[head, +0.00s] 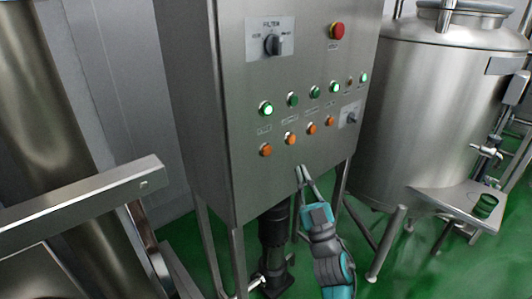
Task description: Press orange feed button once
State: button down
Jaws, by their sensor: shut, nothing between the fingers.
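Several orange buttons sit in a row on the front of a steel control cabinet (225,130). They are the leftmost orange button (265,150), the second (290,139), the third (312,128) and the rightmost (329,121). The small labels are too blurred to read, so I cannot tell which one is the feed button. My gripper (301,169) is shut and empty. Its tips point up near the cabinet's lower front edge, below the orange row and apart from the buttons in the picture.
Above the orange row are several green buttons (292,100), some lit, a selector switch (273,45) and a red mushroom button (337,30). A small knob (350,117) sits to the right. A steel tank (430,110) stands right; a steel beam (80,195) crosses left.

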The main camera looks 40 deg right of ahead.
jog(key=shift+r, duration=0.1)
dwell(0.3)
jog(key=w, duration=0.9)
jog(key=shift+a, duration=0.1)
dwell(1.5)
jog(key=shift+w, duration=0.35)
jog(key=shift+w, duration=0.45)
dwell(0.7)
jog(key=shift+s, duration=0.9)
jog(key=shift+s, duration=2.5)
